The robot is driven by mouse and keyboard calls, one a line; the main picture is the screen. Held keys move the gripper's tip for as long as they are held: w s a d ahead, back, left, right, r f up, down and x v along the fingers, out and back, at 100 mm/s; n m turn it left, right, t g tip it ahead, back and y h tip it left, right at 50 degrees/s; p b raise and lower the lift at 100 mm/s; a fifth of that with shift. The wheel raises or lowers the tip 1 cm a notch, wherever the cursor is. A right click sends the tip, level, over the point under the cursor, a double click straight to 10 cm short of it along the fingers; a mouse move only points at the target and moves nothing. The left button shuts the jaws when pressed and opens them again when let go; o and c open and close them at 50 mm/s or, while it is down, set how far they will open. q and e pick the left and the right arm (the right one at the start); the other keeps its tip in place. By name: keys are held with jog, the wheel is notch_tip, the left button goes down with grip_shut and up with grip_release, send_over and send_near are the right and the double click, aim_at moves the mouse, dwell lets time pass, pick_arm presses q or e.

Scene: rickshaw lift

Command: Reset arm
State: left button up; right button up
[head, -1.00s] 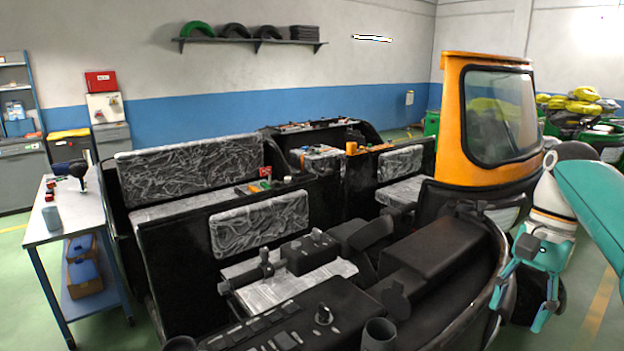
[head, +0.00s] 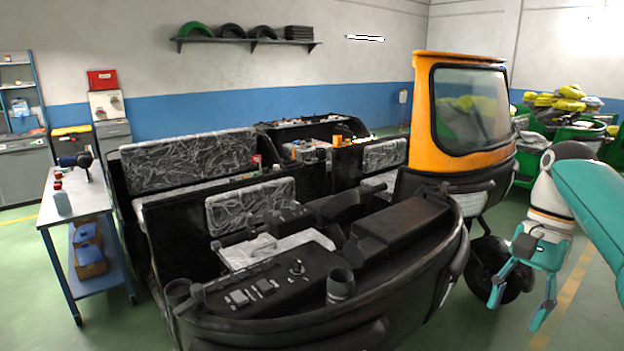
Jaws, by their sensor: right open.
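My right arm comes in from the right edge. Its teal gripper (head: 522,305) points down with its two fingers spread apart and nothing between them. It hangs in front of the right side of the rickshaw, near the dark front wheel (head: 497,270). I cannot tell how far it is from the wheel. My left gripper is not in view. The rickshaw has an orange windshield frame (head: 425,115) and an open black body (head: 400,325) with grey plastic-wrapped seats (head: 188,160).
A workbench (head: 92,201) with a drill (head: 77,161) stands at the left. Green vehicles (head: 590,135) with yellow bundles stand at the back right. Green floor (head: 590,325) is open at the lower right.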

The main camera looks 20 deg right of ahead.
jog(key=w+a+f+n, duration=0.2)
jog(key=w+a+f, duration=0.2)
jog(key=f, duration=0.6)
jog(key=w+a+f+n, duration=0.2)
jog(key=w+a+f, duration=0.2)
jog(key=f, duration=0.6)
jog(key=w+a+f+n, duration=0.2)
jog(key=w+a+f, duration=0.25)
jog(key=f, duration=0.55)
jog(key=s+a+f+n+t, duration=0.1)
jog(key=s+a+f+n, duration=0.3)
jog(key=a+f, duration=0.8)
jog(key=s+a+f+n, duration=0.1)
jog(key=s+a+f, duration=0.2)
jog(key=s, duration=0.4)
jog(key=s+a+f+n+y, duration=0.1)
jog(key=s+a+f, duration=0.3)
jog(key=s, duration=0.3)
jog(key=shift+a+t, duration=0.3)
jog(key=shift+a, duration=0.25)
